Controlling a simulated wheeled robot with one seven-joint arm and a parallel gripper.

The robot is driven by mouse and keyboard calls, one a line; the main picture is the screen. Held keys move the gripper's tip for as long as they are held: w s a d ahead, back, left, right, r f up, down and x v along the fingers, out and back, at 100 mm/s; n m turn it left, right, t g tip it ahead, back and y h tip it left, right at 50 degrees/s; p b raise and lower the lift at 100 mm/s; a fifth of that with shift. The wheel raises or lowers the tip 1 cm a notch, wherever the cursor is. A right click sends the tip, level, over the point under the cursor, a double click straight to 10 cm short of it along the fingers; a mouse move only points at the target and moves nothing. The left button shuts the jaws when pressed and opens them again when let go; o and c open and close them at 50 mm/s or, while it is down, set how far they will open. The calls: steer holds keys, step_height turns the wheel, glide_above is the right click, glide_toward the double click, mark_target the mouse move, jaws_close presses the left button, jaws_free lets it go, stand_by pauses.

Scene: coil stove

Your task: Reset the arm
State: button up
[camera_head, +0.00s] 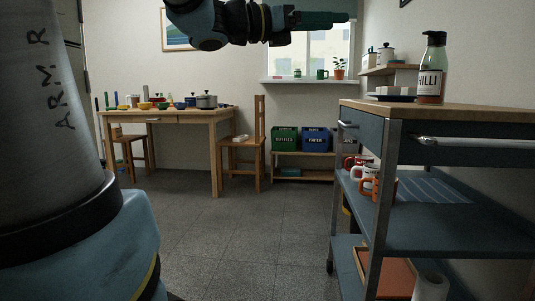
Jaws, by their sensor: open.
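My arm (245,22) reaches across the top of the head view from the upper left toward the right, held level in the air. Its end, my gripper (349,17), shows in front of the window at the top and is small and seen side-on. It is open and nothing shows in it. It is apart from the cart and the shelves.
A cart (470,115) stands close on the right, with a chilli bottle (431,70) on top and mugs (368,178) on its middle shelf. A wooden table (185,118) with pots, a chair (241,145) and bins (285,139) stand farther back. The middle floor (235,225) is clear.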

steer(key=a+f+m+g+y, duration=0.1)
steer(key=f+m+y, duration=0.15)
steer(key=f, duration=0.65)
steer(key=a+f+m+y+p, duration=0.15)
steer(key=f+y, duration=0.25)
steer(key=f, duration=0.4)
steer(key=a+f+m+g+y+b, duration=0.1)
steer(key=f+m+y, duration=0.15)
steer(key=f, duration=0.65)
steer(key=s+a+f+m+g+y+p, duration=0.1)
steer(key=s+a+f+m+y, duration=0.3)
steer(key=a+f+m, duration=0.5)
steer(key=s+a+f+m+g+y+p, duration=0.1)
steer(key=s+a+f+m+y, duration=0.1)
steer(key=a+f+m+y, duration=0.6)
step_height(320, 180, up, 36)
steer(key=d+n+h+p, duration=0.1)
steer(key=h+p, duration=0.1)
steer(key=p, duration=3.5)
steer(key=shift+d+h+p, duration=0.4)
